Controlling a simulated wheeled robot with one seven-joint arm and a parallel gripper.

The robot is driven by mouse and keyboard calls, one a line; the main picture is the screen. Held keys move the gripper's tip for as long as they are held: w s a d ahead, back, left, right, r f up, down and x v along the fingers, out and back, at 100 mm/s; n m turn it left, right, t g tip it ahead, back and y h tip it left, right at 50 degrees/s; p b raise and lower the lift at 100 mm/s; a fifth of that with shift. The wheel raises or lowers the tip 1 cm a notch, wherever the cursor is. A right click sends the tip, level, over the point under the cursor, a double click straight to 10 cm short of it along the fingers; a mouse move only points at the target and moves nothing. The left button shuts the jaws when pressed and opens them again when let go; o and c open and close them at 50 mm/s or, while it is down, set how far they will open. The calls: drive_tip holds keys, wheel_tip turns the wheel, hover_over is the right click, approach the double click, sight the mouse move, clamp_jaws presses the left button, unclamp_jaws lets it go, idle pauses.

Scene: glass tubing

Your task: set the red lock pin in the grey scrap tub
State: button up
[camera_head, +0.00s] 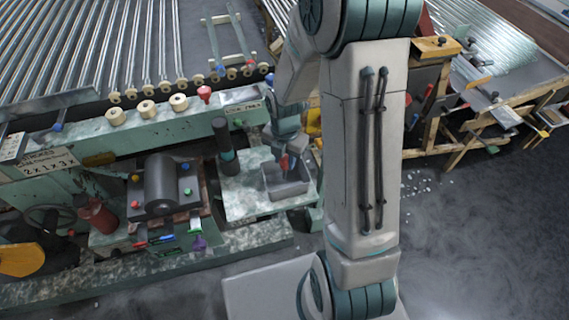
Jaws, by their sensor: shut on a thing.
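The grey scrap tub (288,190) is an open box on the pale green machine ledge near the middle of the view. My gripper (288,155) points down over the tub, partly hidden behind my own arm. It is shut on the red lock pin (284,163), of which a small red part shows at the fingertips. The pin is over the tub's opening; I cannot tell whether it touches the tub's floor.
A dark upright cylinder (225,145) stands just left of the tub. Further left are a dark roller block (162,187) with coloured knobs and a red can (97,215). A red knob (204,93) sits on the machine rail behind. Glass tubes (90,45) lie beyond.

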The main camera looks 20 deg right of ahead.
sight(285, 169)
drive_tip(key=shift+f, duration=1.45)
drive_tip(key=shift+f, duration=0.15)
drive_tip(key=o, duration=1)
drive_tip(key=shift+c, duration=0.2)
